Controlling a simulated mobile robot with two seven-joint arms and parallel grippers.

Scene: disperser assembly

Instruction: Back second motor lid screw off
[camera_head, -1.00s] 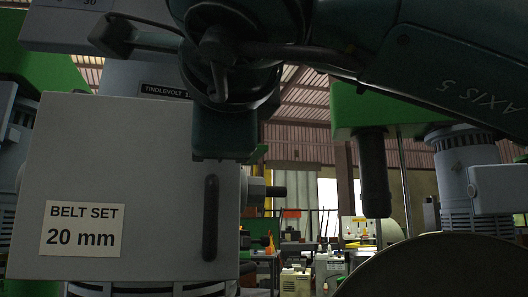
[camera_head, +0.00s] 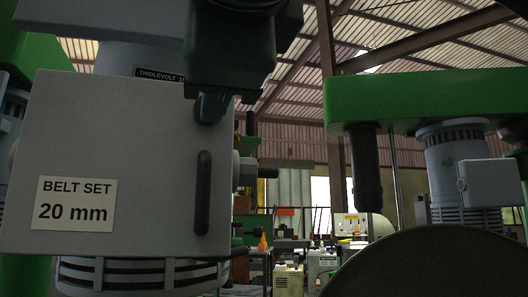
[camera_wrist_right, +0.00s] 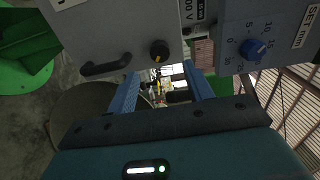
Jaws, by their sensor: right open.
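A grey box-like cover (camera_head: 120,130) with a "BELT SET 20 mm" label (camera_head: 75,204) and a black handle (camera_head: 203,193) fills the left of the head view. A dark knob on a grey collar (camera_head: 268,172) sticks out at its right side. In the right wrist view a black knob with an orange mark (camera_wrist_right: 160,50) sits beside the black handle (camera_wrist_right: 105,66). I cannot tell which part is the second lid screw. My right gripper (camera_wrist_right: 161,88) is open, its blue fingers apart with nothing between them. In the head view its dark body hangs over the cover's top right. My left gripper is out of view.
A dial box with a blue knob (camera_wrist_right: 252,47) stands close at right in the wrist view. A green machine arm (camera_head: 430,98), a grey motor (camera_head: 460,170) and a large round dark form (camera_head: 430,265) are at right in the head view. Shelves and benches lie far behind.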

